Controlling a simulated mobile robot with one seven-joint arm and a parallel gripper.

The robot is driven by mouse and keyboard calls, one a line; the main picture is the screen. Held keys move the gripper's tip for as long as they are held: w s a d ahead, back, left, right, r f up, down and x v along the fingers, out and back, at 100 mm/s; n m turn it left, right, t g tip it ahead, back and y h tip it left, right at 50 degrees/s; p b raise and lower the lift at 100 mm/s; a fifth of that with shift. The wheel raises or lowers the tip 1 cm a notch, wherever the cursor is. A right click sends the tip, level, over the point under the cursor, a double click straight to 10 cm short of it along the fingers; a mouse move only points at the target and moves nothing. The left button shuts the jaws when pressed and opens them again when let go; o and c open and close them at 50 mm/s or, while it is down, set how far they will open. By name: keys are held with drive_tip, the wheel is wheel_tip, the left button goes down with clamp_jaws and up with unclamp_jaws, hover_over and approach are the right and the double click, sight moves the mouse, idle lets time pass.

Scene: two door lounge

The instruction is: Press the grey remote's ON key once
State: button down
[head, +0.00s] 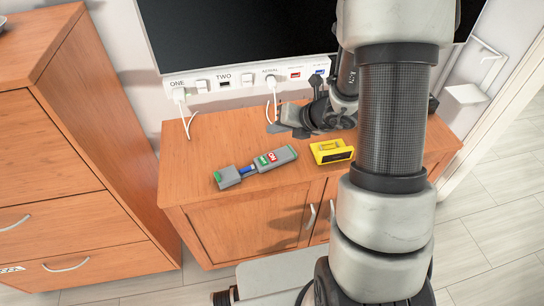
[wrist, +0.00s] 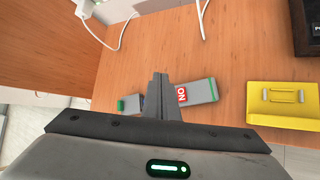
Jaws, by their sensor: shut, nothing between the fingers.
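The grey remote (head: 284,154) lies flat on the wooden cabinet, with a red key (head: 268,158) marked ON and a green edge. My gripper (head: 272,129) is shut and empty, above the cabinet top behind the remote. The red key (wrist: 182,95) is just right of the fingers; touching is not visible.
Behind are a white socket panel (head: 240,80) with plugs and cables, and a dark screen (head: 235,28). A taller wooden drawer unit (head: 50,150) stands left. The cabinet top (head: 195,155) is clear at left.

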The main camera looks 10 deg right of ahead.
sight(275, 159)
drive_tip(key=shift+f, duration=0.1)
wheel_tip(275, 159, down, 9)
drive_tip(key=b, duration=0.7)
drive_tip(key=shift+r+b, duration=0.2)
drive_tip(key=shift+b, duration=0.15)
idle(1.4)
drive_tip(key=shift+f+b, duration=0.4)
drive_tip(key=shift+f+b, duration=0.4)
idle(0.5)
idle(0.3)
drive_tip(key=shift+r+p, duration=0.7)
drive_tip(key=shift+r, duration=0.1)
